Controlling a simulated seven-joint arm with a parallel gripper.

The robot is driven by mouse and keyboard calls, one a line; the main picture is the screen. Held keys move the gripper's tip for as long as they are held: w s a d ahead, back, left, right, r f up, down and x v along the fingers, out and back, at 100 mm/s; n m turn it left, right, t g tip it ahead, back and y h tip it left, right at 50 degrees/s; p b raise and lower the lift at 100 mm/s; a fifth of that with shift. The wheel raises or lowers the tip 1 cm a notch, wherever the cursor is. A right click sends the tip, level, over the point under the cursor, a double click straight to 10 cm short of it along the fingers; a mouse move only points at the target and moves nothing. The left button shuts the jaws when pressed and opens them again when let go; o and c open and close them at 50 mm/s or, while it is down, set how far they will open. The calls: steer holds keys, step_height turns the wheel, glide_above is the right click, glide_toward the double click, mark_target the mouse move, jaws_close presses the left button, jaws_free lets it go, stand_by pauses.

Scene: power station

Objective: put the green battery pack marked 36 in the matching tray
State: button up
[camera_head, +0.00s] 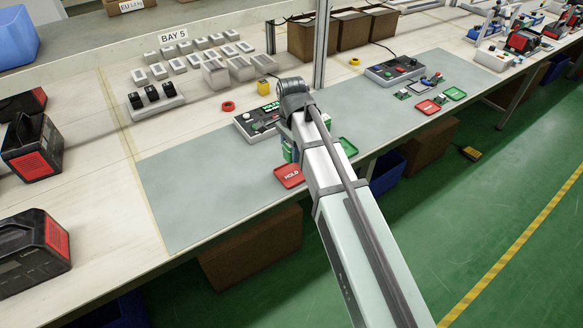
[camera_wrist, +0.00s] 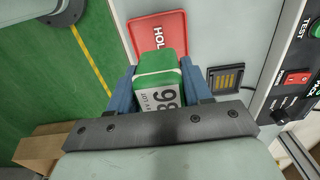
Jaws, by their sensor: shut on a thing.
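My gripper (camera_wrist: 158,74) is shut on a green battery pack (camera_wrist: 161,66), with a blue finger on each side of it. The pack's white label (camera_wrist: 160,97) is upside down and partly cut off, its digits looking like 36. In the head view my gripper (camera_head: 291,150) is mostly hidden behind my arm, at the front of the grey mat. A red tray marked HOLD (camera_head: 289,176) lies just below it and also shows beyond the pack in the wrist view (camera_wrist: 158,30). A green tray (camera_head: 348,147) lies right of my arm, partly hidden. Whether the pack touches anything is unclear.
A tester box (camera_head: 255,122) with a lit display stands behind my gripper; its red switch (camera_wrist: 297,78) and a gold-contact socket (camera_wrist: 226,79) show at the wrist. The mat's left part is clear.

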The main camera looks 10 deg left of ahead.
steer(key=shift+f, duration=3.7)
steer(key=shift+f, duration=0.1)
steer(key=o, duration=1.3)
steer(key=shift+r, duration=6.15)
